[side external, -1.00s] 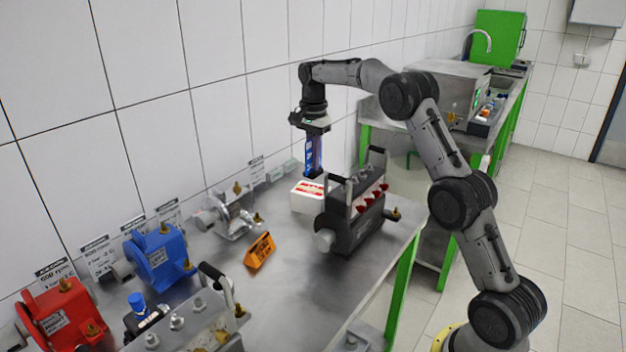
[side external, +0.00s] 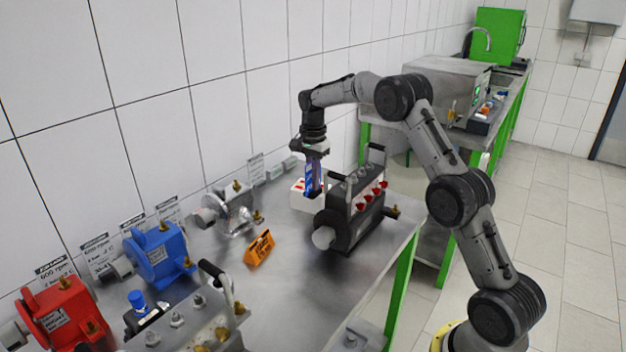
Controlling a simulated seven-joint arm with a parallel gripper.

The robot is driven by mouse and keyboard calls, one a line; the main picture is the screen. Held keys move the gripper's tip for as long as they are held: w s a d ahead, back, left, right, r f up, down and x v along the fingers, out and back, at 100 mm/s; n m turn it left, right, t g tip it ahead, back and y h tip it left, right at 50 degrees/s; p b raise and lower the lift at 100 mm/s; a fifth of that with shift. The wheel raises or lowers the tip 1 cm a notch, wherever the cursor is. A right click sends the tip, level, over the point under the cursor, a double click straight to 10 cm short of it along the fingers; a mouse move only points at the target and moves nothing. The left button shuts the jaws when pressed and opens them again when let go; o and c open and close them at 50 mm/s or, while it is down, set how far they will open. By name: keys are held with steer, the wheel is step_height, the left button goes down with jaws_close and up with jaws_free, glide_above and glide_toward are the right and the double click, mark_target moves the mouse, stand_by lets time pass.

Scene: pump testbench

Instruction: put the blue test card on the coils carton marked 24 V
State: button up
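The blue test card (side external: 313,178) hangs upright below my gripper (side external: 313,158), which appears shut on its upper end. The carton (side external: 300,201) is a white box with red marks on top, near the wall behind the dark pump block. The card is in front of part of the carton in this view, with its lower end at about the height of the carton's top. I cannot tell whether they touch. The 24 V marking is too small to read.
A dark pump block (side external: 352,222) with handles and red knobs stands close to the right of the carton. An orange sign (side external: 259,248), a silver pump (side external: 232,210), a blue pump (side external: 158,257) and a red pump (side external: 62,318) stand to the left. The bench middle (side external: 295,275) is clear.

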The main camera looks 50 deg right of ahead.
steer(key=o, duration=0.3)
steer(key=shift+o, duration=0.2)
step_height(320, 180, up, 12)
steer(key=shift+r, duration=0.25)
steer(key=s+a+r+n+t, duration=0.2)
steer(key=s+a+r+n, duration=0.25)
steer(key=s+a, duration=0.3)
steer(key=s+a+r+n+t, duration=0.1)
steer(key=s+a+r+n, duration=0.4)
steer(key=s, duration=0.4)
steer(key=s+a+f+n+t, duration=0.1)
steer(key=s+a+f+n, duration=0.2)
steer(key=s, duration=0.6)
steer(key=s+a+f+n+t, duration=0.1)
steer(key=s+a+f+n, duration=0.3)
steer(key=s+f, duration=0.3)
steer(key=s+n, duration=0.1)
steer(key=s, duration=0.1)
steer(key=shift+s+a+f+t, duration=0.15)
steer(key=shift+s+a+t, duration=0.1)
steer(key=shift+s+t, duration=0.05)
steer(key=shift+n, duration=0.25)
